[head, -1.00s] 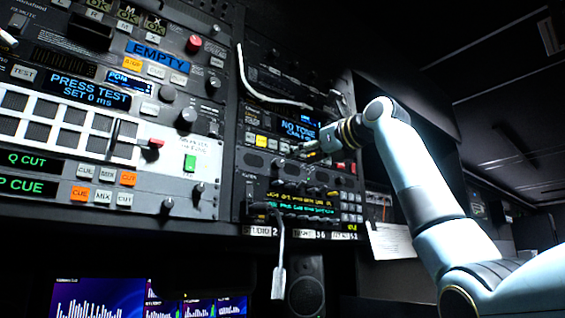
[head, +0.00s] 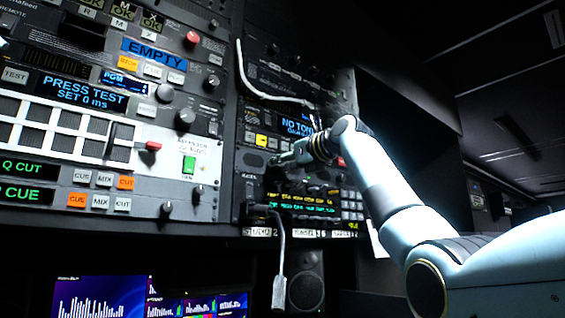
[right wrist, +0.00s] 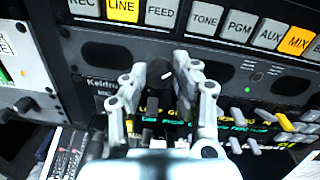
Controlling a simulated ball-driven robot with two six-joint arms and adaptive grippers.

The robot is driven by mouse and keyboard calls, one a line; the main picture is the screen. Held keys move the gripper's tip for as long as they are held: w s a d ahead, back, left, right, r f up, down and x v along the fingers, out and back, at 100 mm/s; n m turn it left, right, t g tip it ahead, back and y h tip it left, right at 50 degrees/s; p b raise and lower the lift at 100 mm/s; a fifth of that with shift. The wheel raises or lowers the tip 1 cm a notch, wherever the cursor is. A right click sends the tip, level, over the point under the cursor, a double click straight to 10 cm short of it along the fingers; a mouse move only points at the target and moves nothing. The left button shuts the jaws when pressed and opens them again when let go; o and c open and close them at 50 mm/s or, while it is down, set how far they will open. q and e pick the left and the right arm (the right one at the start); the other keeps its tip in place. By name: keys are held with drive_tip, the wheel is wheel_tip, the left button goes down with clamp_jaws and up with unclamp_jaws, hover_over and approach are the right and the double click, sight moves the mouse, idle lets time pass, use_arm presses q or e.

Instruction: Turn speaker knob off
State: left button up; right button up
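A round black knob (right wrist: 160,74) sits on the dark speaker panel (right wrist: 105,57), which has oval grilles, in the right wrist view. My right gripper (right wrist: 161,66) is open, with one finger on each side of this knob. A gap seems to show between the fingers and the knob; contact cannot be told. In the head view my right gripper (head: 282,158) is at the same panel, and the knob is hidden or too small to make out. My left gripper is not in view.
A button row (right wrist: 205,17) runs above, and a lit text display (right wrist: 215,112) with small keys lies below.

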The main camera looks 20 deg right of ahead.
clamp_jaws()
